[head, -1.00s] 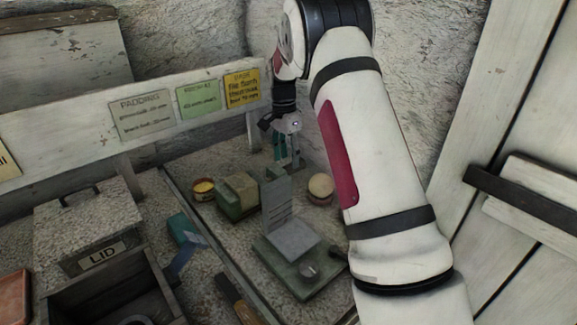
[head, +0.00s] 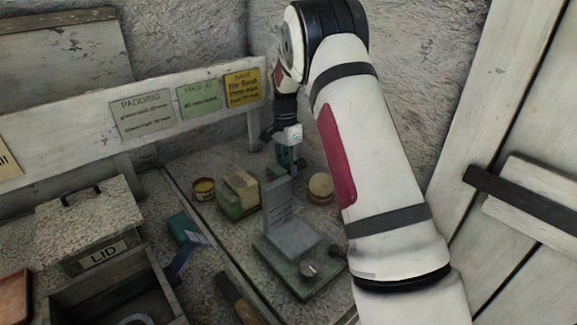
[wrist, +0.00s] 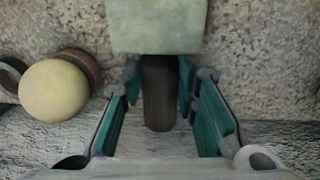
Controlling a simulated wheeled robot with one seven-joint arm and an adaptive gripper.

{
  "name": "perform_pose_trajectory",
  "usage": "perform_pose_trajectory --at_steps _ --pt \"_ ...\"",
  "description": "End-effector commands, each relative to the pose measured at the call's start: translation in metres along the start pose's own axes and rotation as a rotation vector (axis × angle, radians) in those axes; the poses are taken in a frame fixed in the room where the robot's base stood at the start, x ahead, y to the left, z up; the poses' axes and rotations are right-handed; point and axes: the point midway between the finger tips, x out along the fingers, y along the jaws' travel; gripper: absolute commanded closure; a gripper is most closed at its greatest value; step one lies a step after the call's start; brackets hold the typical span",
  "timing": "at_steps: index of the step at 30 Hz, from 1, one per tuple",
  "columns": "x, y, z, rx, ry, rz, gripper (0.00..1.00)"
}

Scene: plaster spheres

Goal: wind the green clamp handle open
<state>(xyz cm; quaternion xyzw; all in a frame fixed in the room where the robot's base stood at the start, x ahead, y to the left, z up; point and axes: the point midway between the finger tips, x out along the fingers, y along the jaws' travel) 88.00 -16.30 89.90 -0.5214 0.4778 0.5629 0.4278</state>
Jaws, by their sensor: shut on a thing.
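My gripper (head: 287,162) reaches down behind the upright grey plate in the head view, so its fingertips are partly hidden. In the wrist view its teal-padded fingers (wrist: 158,88) stand on both sides of a dark, rounded bar, which I take to be the clamp handle (wrist: 158,98), and are shut on it. The bar looks dark rather than green here. It runs out from under a pale green block (wrist: 158,26), likely part of the clamp.
A pale sphere (head: 321,185) rests right of my gripper; it also shows in the wrist view (wrist: 53,90). A green-based stand (head: 305,280) with a knob is in front. A yellow-topped tin (head: 203,188) and a lidded box (head: 90,222) lie left. A wall stands close behind.

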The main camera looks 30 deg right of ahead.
Motion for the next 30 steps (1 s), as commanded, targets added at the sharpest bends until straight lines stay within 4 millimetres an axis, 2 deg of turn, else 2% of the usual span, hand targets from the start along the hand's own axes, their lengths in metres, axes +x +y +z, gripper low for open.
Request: perform_pose_trajectory --at_steps 8,21,30 --pt "-0.0018 0.0021 0.0001 0.003 -0.001 -0.059 1.00" --pt "-0.0001 0.0078 -0.0013 0.009 -0.007 -0.375 1.00" --pt "0.0020 0.0089 -0.0020 0.008 -0.009 -0.524 1.00"
